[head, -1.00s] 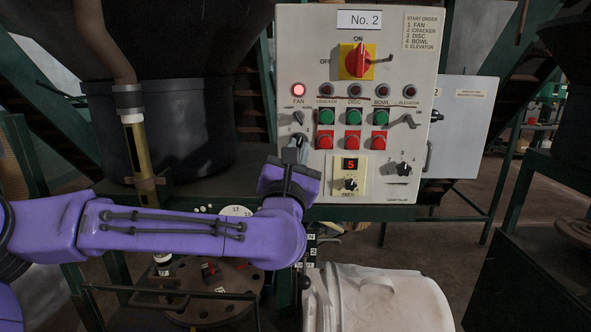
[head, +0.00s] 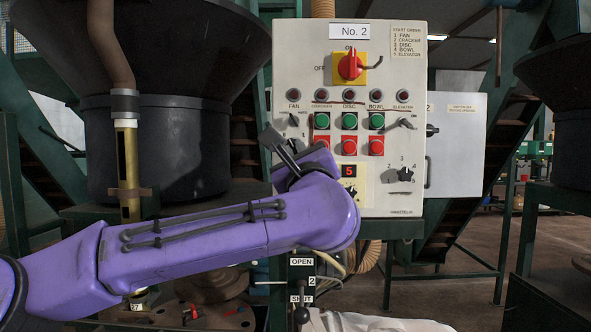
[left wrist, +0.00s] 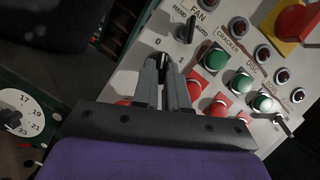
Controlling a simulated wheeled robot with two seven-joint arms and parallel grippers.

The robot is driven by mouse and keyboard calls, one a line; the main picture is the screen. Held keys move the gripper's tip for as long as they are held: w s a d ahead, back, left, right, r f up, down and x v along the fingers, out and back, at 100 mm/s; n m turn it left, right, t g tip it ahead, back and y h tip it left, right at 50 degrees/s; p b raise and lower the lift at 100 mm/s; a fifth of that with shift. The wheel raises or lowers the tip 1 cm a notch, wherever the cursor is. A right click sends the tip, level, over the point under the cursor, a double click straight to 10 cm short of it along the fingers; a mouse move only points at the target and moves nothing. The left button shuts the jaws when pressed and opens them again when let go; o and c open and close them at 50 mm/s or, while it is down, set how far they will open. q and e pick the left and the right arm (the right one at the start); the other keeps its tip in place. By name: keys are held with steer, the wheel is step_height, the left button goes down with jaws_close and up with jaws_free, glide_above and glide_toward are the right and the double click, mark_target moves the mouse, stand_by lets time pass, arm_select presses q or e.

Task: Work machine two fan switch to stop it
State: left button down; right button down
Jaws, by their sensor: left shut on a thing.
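The machine two panel (head: 420,125) carries the label No. 2 at its top. The FAN lamp (head: 293,95) is dark. Below it is a black hand/auto knob (head: 293,119), which also shows in the left wrist view (left wrist: 188,30). In the left wrist view, a black fan switch knob (left wrist: 163,60) sits between the marks 0 and 1. My left gripper (left wrist: 162,66) is shut on this knob. In the head view my left gripper (head: 277,146) is tilted to the left at the panel's left edge and covers the knob. My right gripper is not in view.
Green buttons (head: 349,121) and red buttons (head: 349,146) are close to the right of my left gripper. A red main switch (head: 350,66) on a yellow plate is above. A dark hopper (head: 170,140) and a brass pipe (head: 127,170) stand to the left.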

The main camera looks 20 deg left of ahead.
arm_select(q)
steer(key=shift+d+f+n+b, duration=0.1)
steer(key=shift+n+b, duration=0.2)
steer(key=shift+n, duration=0.2)
steer(key=c, duration=1.2)
jaws_free()
steer(key=shift+o, duration=0.2)
steer(key=shift+s, duration=0.1)
steer(key=b+v, duration=0.3)
steer(key=v, duration=0.7)
steer(key=shift+s+d+b, duration=0.15)
steer(key=shift+d+b, duration=0.05)
steer(key=shift+b, duration=0.15)
